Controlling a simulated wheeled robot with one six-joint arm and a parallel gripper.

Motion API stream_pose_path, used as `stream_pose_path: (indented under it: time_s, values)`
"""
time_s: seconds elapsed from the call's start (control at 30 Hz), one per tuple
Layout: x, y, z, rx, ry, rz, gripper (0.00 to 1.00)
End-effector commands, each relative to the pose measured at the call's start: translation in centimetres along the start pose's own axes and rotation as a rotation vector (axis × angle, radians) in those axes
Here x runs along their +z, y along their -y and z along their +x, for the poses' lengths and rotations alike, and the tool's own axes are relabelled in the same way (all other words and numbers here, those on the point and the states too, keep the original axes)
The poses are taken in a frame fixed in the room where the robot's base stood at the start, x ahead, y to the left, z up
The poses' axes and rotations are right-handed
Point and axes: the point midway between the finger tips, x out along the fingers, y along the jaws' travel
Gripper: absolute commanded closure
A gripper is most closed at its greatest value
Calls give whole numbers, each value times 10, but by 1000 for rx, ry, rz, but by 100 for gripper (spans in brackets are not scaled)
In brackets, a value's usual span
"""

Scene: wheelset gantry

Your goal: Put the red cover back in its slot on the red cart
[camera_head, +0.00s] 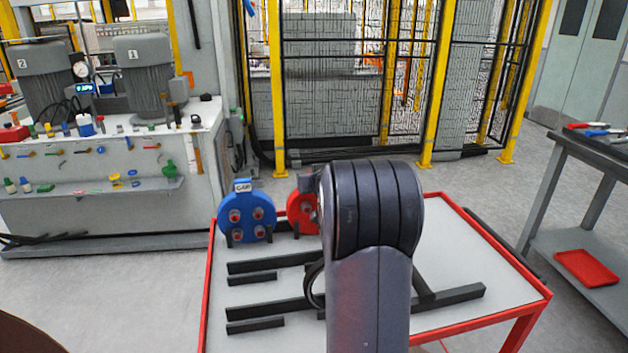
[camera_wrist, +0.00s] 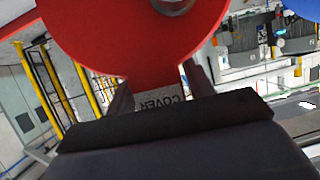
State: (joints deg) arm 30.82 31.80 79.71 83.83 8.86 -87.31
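The red cover (camera_head: 301,208) shows at the back of the red cart (camera_head: 211,270), just right of a blue cover (camera_head: 247,216). My arm hides its right part. In the wrist view the red cover (camera_wrist: 130,35) fills the top, with its grey tab marked COVER (camera_wrist: 160,98) between the two fingers of my gripper (camera_wrist: 158,92). The fingers sit close on both sides of the tab and look shut on it.
The blue cover stands upright in dark supports. A machine bench with two grey motors (camera_head: 143,75) stands left, a yellow-posted fence (camera_head: 278,90) behind, and a dark workbench (camera_head: 592,150) right.

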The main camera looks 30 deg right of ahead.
Motion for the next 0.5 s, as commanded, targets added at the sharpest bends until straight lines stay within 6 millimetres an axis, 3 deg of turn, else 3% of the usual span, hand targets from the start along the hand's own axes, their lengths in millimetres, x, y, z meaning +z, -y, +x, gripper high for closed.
stream_pose_path:
  time_s: [0.17,0.5]
  values:
    - [0,0,0,0,1,0,35]
    - [2,0,-4,0,2,0,35]
